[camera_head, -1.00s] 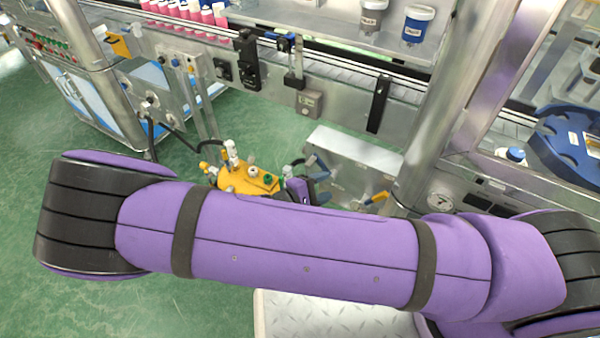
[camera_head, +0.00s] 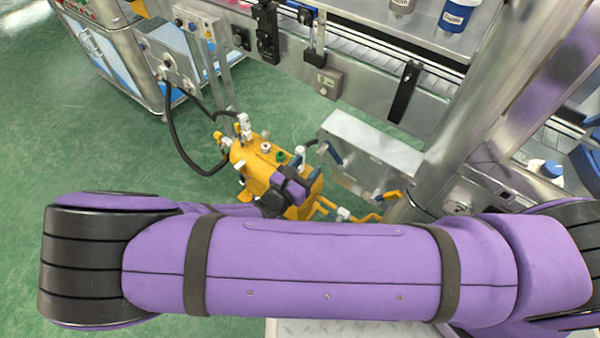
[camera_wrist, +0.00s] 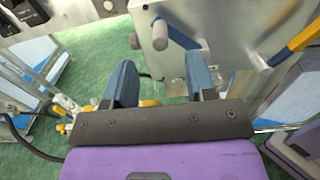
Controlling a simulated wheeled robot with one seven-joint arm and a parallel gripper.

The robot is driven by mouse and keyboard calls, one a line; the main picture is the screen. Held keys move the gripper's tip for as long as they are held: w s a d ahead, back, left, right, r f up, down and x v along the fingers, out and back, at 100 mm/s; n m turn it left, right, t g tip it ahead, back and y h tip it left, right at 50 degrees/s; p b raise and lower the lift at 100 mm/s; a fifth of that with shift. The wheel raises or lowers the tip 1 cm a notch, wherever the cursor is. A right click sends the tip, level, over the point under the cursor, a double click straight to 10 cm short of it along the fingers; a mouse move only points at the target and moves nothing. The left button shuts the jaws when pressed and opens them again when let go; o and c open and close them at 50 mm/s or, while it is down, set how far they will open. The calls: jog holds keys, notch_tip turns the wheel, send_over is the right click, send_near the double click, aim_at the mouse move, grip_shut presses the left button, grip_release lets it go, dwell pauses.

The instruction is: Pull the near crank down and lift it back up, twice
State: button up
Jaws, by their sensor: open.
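A pale metal box (camera_head: 370,145) carries two cranks on its side. One crank has a blue-grey grip (camera_head: 333,153); the other has an orange grip (camera_head: 388,194) and sits lower in the head view, closer to my body. In the wrist view the blue-grey grip (camera_wrist: 178,35) is just beyond my fingers, and the orange grip (camera_wrist: 305,35) is at upper right. My gripper (camera_wrist: 160,80) is open and empty, with its blue fingers apart below the blue-grey grip and not around it. In the head view my gripper (camera_head: 307,168) is partly seen past my purple forearm.
A yellow machine body (camera_head: 255,165) with fittings lies beside and below my gripper. A black hose (camera_head: 175,140) loops at its left. A steel post (camera_head: 470,110) stands right of the box. Green floor (camera_head: 90,150) is open at left.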

aim_at(317, 155)
jog(key=shift+x, duration=2.85)
jog(key=shift+c, duration=0.2)
